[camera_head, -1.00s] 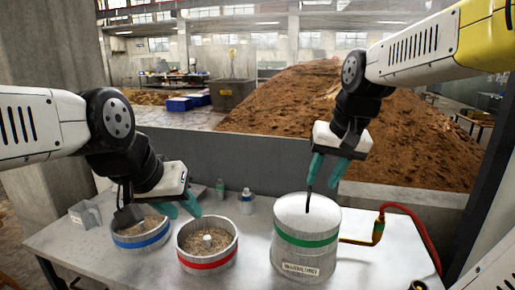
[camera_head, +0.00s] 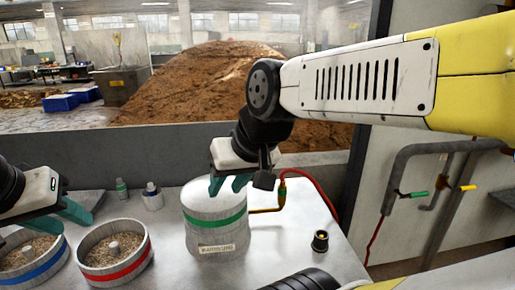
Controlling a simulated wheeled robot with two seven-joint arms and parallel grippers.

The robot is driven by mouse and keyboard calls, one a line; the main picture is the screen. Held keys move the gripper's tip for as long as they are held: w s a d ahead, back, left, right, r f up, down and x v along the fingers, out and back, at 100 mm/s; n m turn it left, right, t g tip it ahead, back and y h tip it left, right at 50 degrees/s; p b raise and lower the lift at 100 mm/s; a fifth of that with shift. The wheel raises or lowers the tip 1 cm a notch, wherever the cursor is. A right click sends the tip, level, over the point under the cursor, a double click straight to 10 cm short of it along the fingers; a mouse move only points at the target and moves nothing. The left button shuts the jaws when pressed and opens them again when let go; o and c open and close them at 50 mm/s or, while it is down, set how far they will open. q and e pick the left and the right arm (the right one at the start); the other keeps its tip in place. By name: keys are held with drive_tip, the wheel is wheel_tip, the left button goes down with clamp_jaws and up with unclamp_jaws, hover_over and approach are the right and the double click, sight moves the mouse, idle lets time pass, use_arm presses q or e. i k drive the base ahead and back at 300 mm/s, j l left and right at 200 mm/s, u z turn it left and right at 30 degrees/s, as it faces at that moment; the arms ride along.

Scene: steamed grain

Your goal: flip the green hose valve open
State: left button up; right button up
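The green valve handle (camera_head: 418,194) is on a grey pipe (camera_head: 392,180) on the wall at the right in the head view. A yellow valve handle (camera_head: 468,187) is beside it to the right. My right gripper (camera_head: 229,186) is above the green-banded steel pot (camera_head: 200,232), well to the left of the green valve. Its teal fingers are apart with nothing seen between them.
The red-banded pot (camera_head: 122,272) and blue-banded pot (camera_head: 40,272) hold grain on the metal table (camera_head: 325,262). A red hose (camera_head: 325,190) joins the green-banded pot; another red hose (camera_head: 374,240) hangs below the pipe. Small bottles and a black-and-brass fitting (camera_head: 320,241) stand on the table.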

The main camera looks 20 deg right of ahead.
sight(423, 193)
drive_tip(key=z, duration=1)
drive_tip(key=l+z, duration=0.2)
drive_tip(key=l, duration=0.3)
drive_tip(key=i+l+z, duration=0.15)
drive_tip(key=l, duration=0.35)
drive_tip(key=i+l+z, duration=0.2)
drive_tip(key=l, duration=0.8)
drive_tip(key=i+u, duration=0.15)
drive_tip(key=u, duration=0.25)
drive_tip(key=i+u, duration=0.15)
drive_tip(key=u, duration=0.2)
